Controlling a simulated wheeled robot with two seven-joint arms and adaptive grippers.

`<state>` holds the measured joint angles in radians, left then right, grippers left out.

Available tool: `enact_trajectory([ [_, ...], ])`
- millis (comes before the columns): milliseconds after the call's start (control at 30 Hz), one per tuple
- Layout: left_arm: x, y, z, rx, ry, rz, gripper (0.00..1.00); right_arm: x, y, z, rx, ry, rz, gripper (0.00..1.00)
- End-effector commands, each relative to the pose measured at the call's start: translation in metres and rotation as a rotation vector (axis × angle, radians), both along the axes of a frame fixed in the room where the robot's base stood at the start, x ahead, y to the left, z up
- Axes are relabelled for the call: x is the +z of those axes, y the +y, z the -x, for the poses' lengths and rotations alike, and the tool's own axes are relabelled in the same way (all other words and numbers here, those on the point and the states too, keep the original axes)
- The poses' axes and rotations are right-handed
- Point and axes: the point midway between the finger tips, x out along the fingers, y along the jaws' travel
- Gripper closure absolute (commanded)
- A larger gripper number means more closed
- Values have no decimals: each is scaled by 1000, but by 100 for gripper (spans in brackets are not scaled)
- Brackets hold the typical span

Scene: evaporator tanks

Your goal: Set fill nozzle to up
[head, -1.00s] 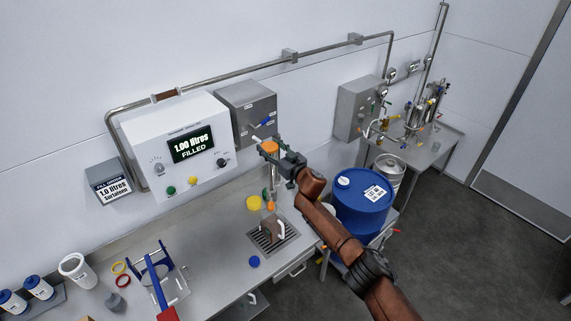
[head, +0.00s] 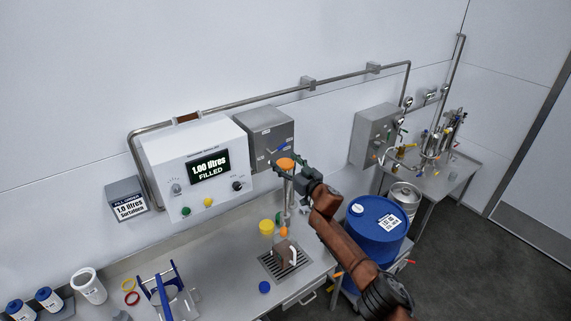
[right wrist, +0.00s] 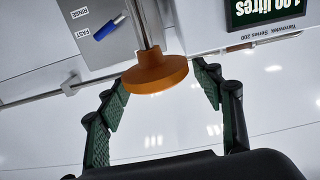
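The fill nozzle's steel post (head: 289,192) stands over the drain grate, with an orange disc (head: 285,163) on top. In the right wrist view the orange disc (right wrist: 156,74) sits on a steel rod between my parted fingers. My right gripper (head: 293,171) is open around or just beside the disc; I see no clear contact. It also shows in the right wrist view (right wrist: 160,95). An orange piece (head: 283,231) shows low on the nozzle, above a brown jug with a pale handle (head: 284,252). The nozzle's lower part is partly hidden. My left gripper is out of view.
The white filler box (head: 193,160) reads "1.00 litres FILLED". A grey box with a blue switch (head: 268,133) hangs beside it. A yellow cup (head: 266,227) and blue cap (head: 264,287) are near the grate (head: 271,266). A blue drum (head: 375,228) stands right of the bench.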

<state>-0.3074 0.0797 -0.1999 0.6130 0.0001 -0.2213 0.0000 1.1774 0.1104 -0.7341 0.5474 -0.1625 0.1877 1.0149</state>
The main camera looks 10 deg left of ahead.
Motion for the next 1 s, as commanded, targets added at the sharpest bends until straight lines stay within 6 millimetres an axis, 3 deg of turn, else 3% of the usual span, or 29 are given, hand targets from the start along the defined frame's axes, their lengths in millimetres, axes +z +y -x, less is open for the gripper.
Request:
enact_trajectory([
  [267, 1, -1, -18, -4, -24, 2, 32, -4, -1, 0, -2, 4, 2, 32],
  [567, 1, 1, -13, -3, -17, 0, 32, -5, -7, 4, -3, 4, 3, 32],
  [1000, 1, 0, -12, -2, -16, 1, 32, -5, -37, 42, -2, 3, 4, 32],
])
